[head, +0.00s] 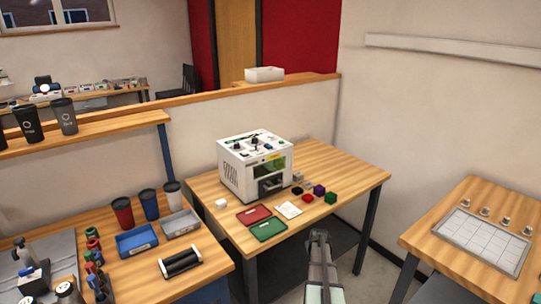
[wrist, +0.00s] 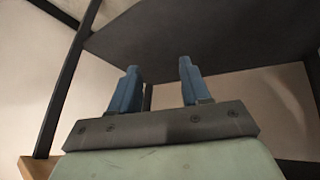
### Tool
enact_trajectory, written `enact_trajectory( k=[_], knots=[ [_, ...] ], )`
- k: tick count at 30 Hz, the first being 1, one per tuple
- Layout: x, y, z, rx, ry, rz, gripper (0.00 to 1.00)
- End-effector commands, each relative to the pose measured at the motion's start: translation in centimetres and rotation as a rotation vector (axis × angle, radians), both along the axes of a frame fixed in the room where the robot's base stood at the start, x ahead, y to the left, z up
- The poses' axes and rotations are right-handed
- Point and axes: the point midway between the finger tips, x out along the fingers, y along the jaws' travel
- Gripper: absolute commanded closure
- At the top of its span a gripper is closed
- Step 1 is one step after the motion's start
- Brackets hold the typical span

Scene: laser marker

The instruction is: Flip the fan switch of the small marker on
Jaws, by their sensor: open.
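The small marker (head: 254,166) is a white box-shaped machine on the wooden table in the middle of the head view. Its top panel (head: 253,143) carries several dark knobs or switches and small labels; which one is the fan switch is too small to tell. A greenish window and a dark opening are on its front. My gripper shows in the wrist view (wrist: 156,88) with two blue fingers apart and nothing between them. In the head view my arm rises from the bottom edge, in front of the table and below the machine's height. The gripper touches nothing that I can see.
The machine's table (head: 352,172) also holds a red tray (head: 254,215), a green tray (head: 269,230), a white card (head: 289,210) and several small coloured blocks. A left bench (head: 205,268) holds cups and trays. A right table (head: 455,204) holds a gridded tray. Floor shows between the tables.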

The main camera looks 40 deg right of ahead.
Motion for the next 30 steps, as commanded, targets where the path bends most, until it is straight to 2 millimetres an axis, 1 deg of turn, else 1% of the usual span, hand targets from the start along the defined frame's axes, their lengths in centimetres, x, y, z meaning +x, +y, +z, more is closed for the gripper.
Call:
enact_trajectory(
  k=[1,2,3,5,6,8,9,11,12,15,18,20,22,26,29,30],
  knots=[
    [-0.2,-3.8,1.9,-0.039,-0.027,-0.023,0.53],
    [-0.5,-5.6,2.9,-0.06,-0.039,-0.033,0.53],
    [-1.0,-7.9,4.4,-0.089,-0.057,-0.048,0.53],
    [-1.8,-11.2,6.5,-0.132,-0.078,-0.067,0.53],
    [-2.4,-13.2,7.8,-0.16,-0.092,-0.079,0.53],
    [-3.4,-16.0,9.8,-0.198,-0.109,-0.096,0.53],
    [-4.1,-17.7,11.0,-0.223,-0.119,-0.107,0.53],
    [-5.1,-20.2,12.9,-0.258,-0.133,-0.123,0.53],
    [-5.8,-21.7,14.1,-0.281,-0.14,-0.131,0.53],
    [-6.9,-24.8,17.1,-0.323,-0.154,-0.149,0.53],
    [-7.1,-26.4,19.6,-0.342,-0.16,-0.151,0.53],
    [-6.7,-26.9,21.0,-0.342,-0.162,-0.147,0.53],
    [-5.8,-27.1,22.5,-0.334,-0.162,-0.139,0.53],
    [-2.8,-26.1,25.5,-0.293,-0.156,-0.105,0.53],
    [0.4,-24.3,28.2,-0.244,-0.145,-0.065,0.53],
    [2.0,-23.3,29.4,-0.22,-0.14,-0.045,0.53]
  ],
)
